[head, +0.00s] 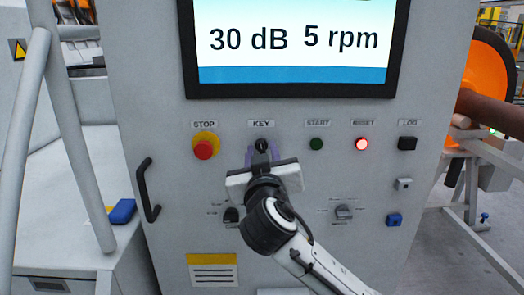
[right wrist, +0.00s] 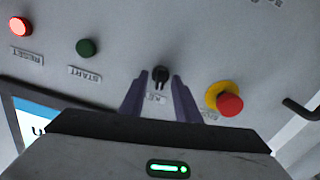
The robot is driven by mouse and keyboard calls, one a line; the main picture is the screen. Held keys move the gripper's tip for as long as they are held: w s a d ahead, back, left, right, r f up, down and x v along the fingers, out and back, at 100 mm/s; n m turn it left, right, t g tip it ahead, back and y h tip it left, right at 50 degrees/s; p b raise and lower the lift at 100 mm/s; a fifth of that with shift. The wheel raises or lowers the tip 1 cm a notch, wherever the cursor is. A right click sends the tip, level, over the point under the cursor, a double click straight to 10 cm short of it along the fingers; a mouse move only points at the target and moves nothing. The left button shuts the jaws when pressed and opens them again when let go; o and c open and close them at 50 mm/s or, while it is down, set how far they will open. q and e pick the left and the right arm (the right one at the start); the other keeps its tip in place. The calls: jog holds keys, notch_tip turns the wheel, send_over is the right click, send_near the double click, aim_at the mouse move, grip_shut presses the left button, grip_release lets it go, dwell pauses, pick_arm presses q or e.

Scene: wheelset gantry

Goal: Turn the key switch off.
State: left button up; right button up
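The key switch (head: 262,145) is a small black switch under the KEY label on the grey panel, between the red STOP button and the green START button. My right gripper (head: 262,152) is in front of it, with its purple fingers apart. In the right wrist view, which shows the panel upside down, the key switch (right wrist: 160,74) lies between the two open fingertips (right wrist: 159,78). I see a gap on each side of it, and no clear contact. The key's exact turn angle is too small to tell. My left gripper is not in view.
The red STOP button (head: 203,149) on its yellow ring, the START button (head: 316,144) and the lit red RESET button (head: 361,144) sit close by. The screen (head: 290,45) above reads 30 dB and 5 rpm. A black handle (head: 147,190) stands out at left.

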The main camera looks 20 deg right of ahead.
jog(key=shift+c, duration=0.5)
grip_shut()
jog(key=n+p, duration=0.2)
jog(key=shift+r+n, duration=0.15)
jog(key=shift+n, duration=0.15)
jog(key=shift+n+p, duration=0.3)
jog(key=shift+n, duration=0.3)
jog(key=shift+o, duration=0.5)
grip_release()
